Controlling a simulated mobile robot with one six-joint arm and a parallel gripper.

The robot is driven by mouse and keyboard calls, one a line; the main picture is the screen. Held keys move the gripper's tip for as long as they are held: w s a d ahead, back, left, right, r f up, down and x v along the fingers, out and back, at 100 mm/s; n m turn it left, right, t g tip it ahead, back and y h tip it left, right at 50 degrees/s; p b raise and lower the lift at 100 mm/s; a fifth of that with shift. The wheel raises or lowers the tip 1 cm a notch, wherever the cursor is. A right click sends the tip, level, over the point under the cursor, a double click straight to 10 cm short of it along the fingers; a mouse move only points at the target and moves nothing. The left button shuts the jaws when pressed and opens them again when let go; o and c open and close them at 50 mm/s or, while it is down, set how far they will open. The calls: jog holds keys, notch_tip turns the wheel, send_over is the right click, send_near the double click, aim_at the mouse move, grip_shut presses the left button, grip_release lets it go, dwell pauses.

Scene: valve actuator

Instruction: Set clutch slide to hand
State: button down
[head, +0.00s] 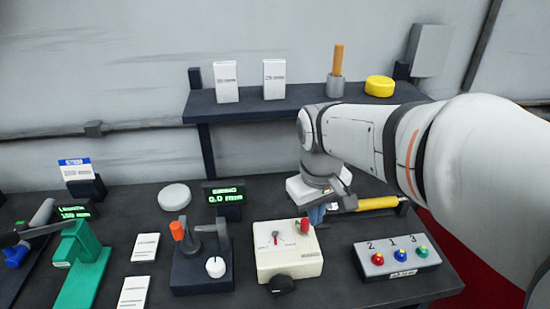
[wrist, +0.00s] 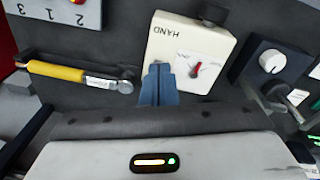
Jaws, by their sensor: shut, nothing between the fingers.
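The cream actuator box (head: 290,262) stands on the bench in the middle of the head view. A red slide knob (head: 304,225) sits at its back right corner. In the wrist view the box (wrist: 163,52) appears upside down, with the word HAND (wrist: 167,29) at the end away from my gripper. My gripper (head: 316,214) has blue fingers, shut and empty, just behind and right of the red knob; I cannot tell whether they touch it. In the wrist view my gripper (wrist: 157,72) covers the box's near corner and hides the red knob.
The box also carries a dial with a red pointer (wrist: 195,70) and a black front knob (head: 281,285). A yellow-handled tool (head: 375,203) lies behind right. A grey button box (head: 397,260) stands right; a dark unit with a white knob (head: 215,267) stands left.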

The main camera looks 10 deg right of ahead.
jog(key=w+a+r+n+g, duration=0.1)
jog(key=w+a+n, duration=0.1)
jog(key=w, duration=0.3)
jog(key=w+a+r+n+g+h+p, duration=0.1)
jog(key=w+a+n, duration=0.1)
jog(key=w, duration=0.3)
jog(key=shift+n+g, duration=0.4)
jog(key=shift+n, duration=0.3)
jog(key=shift+f, duration=0.2)
send_over(298, 228)
jog(key=f, duration=0.6)
jog(key=w+f, duration=0.1)
jog(key=f, duration=0.2)
jog(key=shift+a+f+p, duration=0.25)
jog(key=shift+a+p, duration=0.05)
jog(key=shift+a, duration=0.1)
jog(key=shift+s, duration=0.1)
